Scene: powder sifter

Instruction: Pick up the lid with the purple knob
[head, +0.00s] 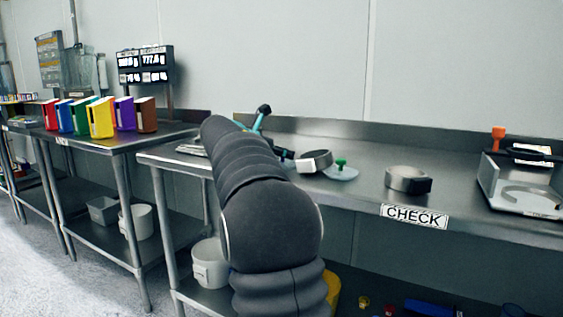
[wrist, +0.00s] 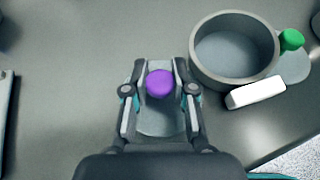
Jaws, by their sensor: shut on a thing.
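The lid's purple knob (wrist: 160,83) is between the two fingers of my gripper (wrist: 160,92) in the wrist view. The fingers are shut on it, one on each side. Part of the pale lid (wrist: 162,122) shows below the knob, and the rest is hidden by my gripper. Whether the lid touches the table cannot be told. In the head view my arm hides the purple knob and the fingers.
A round grey sieve pan (wrist: 235,50) stands close to the right of my gripper, with a white block at its side. A lid with a green knob (head: 341,163) lies beside it. Another round pan (head: 407,179) stands behind the CHECK label (head: 414,216).

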